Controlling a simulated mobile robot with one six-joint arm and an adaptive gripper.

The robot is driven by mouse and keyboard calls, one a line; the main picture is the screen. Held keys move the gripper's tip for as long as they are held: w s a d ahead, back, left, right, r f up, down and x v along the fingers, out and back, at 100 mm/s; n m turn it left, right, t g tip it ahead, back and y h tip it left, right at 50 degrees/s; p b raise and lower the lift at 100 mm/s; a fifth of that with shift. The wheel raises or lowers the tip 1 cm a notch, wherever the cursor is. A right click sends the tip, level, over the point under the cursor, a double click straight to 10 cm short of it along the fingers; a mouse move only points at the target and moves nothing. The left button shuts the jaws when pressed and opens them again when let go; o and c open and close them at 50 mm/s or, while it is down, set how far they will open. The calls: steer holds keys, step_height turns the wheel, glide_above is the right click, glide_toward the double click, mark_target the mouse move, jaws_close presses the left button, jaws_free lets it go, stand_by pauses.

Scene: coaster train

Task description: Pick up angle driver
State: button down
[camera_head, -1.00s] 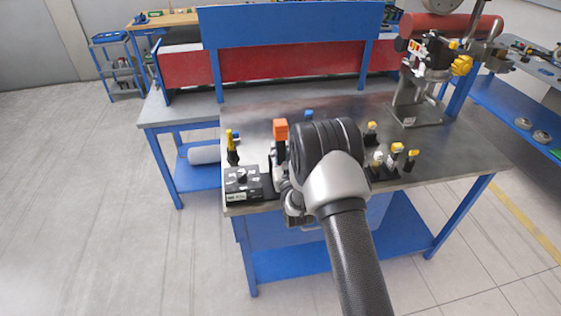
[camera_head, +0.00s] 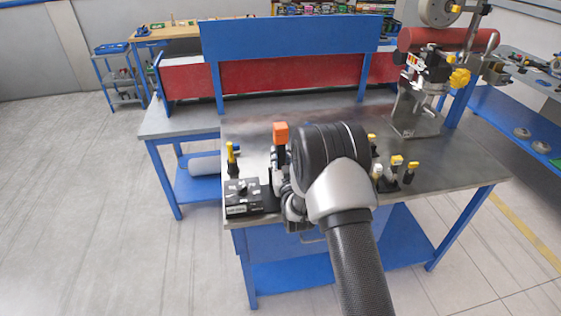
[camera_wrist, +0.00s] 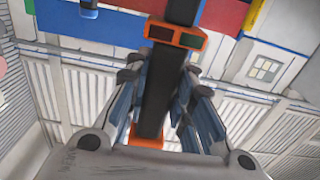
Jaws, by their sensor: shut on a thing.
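The angle driver, a slim black tool with an orange end, shows its orange block (camera_head: 281,133) upright above the left part of the metal bench. In the wrist view its black body (camera_wrist: 160,98) runs between the fingers, with an orange-framed head (camera_wrist: 176,36) above and more orange below. My gripper (camera_wrist: 159,76) is shut on the black body, with fingers on both sides. In the head view my wrist hides most of the grip. I cannot tell whether the driver's lower end touches the bench.
A black box (camera_head: 243,198) stands at the bench's front left, beside a yellow-topped tool (camera_head: 230,154). Several small yellow-topped items (camera_head: 396,164) stand right of my arm. A grey stand (camera_head: 415,110) with a red cylinder (camera_head: 447,40) rises at the back right.

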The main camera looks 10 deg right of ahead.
steer(key=s, duration=1.8)
steer(key=shift+p, duration=0.3)
steer(key=shift+r, duration=0.1)
steer(key=c, duration=1.9)
jaws_free()
steer(key=shift+c, duration=0.2)
jaws_close()
